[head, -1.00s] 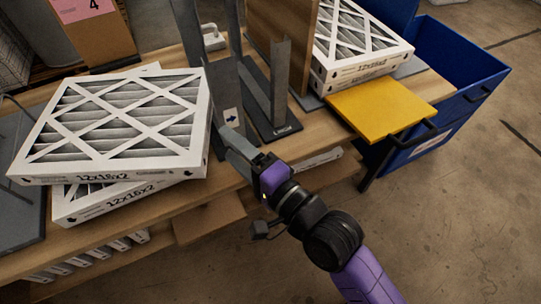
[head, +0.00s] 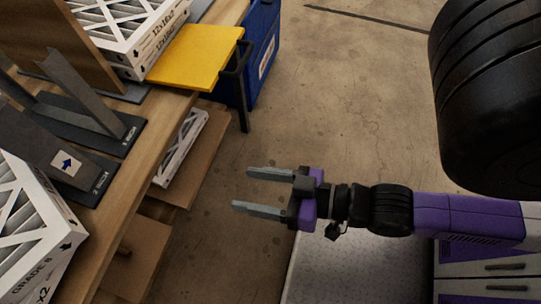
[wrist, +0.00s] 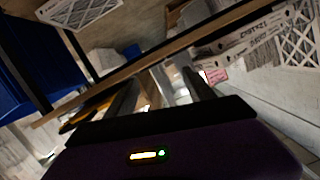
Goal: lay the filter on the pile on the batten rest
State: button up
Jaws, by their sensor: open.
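A white-framed pleated filter (head: 28,240) shows in the head view's lower left corner, on the wooden bench. Most of it is cut off by the picture edge, so what lies under it is hard to tell. A pile of filters (head: 148,38) stands at the far end of the bench, beside a brown upright board. The batten rest cannot be told apart for certain. My gripper (head: 241,189) is open and empty, out over the floor to the right of the bench and apart from both groups of filters. Its fingers also show in the wrist view (wrist: 158,92).
Dark metal uprights (head: 90,125) stand on the bench between the filters. A yellow board (head: 196,57) juts out from the bench's far end, with a blue bin (head: 263,45) behind it. A lower shelf (head: 185,180) holds another filter.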

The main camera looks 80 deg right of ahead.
jog(key=s+n, duration=0.1)
jog(key=s+r+n, duration=0.1)
jog(key=s, duration=0.2)
jog(key=shift+s+d+r+n+g+h, duration=0.15)
jog(key=shift+s+n+g+h, duration=0.15)
jog(key=shift+n, duration=0.1)
